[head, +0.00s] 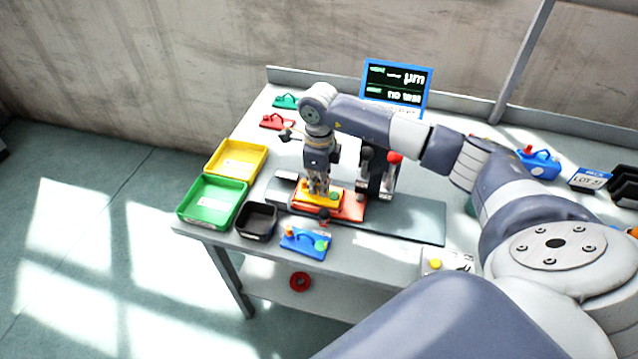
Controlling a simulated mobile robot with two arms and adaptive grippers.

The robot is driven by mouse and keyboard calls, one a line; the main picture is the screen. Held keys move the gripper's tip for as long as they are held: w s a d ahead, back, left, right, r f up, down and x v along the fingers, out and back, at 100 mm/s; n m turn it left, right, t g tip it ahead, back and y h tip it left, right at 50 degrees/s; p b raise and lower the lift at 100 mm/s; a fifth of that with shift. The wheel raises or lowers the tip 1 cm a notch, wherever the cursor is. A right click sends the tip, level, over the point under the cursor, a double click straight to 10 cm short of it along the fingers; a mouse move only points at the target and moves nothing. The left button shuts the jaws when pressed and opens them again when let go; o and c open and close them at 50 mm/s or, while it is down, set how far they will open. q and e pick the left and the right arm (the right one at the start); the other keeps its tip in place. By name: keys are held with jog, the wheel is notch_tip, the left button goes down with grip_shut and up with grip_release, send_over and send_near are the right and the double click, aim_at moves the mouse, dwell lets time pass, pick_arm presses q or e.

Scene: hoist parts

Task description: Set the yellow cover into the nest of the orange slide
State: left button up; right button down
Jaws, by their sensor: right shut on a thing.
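My right gripper (318,190) points down over the orange slide and is shut on the yellow cover (307,200). The yellow cover sits low at the left part of the orange slide (350,208). I cannot tell whether it touches the nest or is just above it, because the gripper and the cover hide the nest. My left gripper is not in the head view.
A grey plate (415,222) lies under the slide, with a red-knobbed stand (388,175) behind. Yellow (262,160), green (183,214) and black (240,222) trays stand at the left. A blue fixture (300,246) lies in front; a display (424,75) stands at the back.

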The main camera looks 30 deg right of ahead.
jog(key=c, duration=1.7)
grip_release()
jog(key=shift+f, duration=0.1)
jog(key=o, duration=0.4)
jog(key=shift+r+p, duration=2.6)
jog(key=shift+r, duration=1.95)
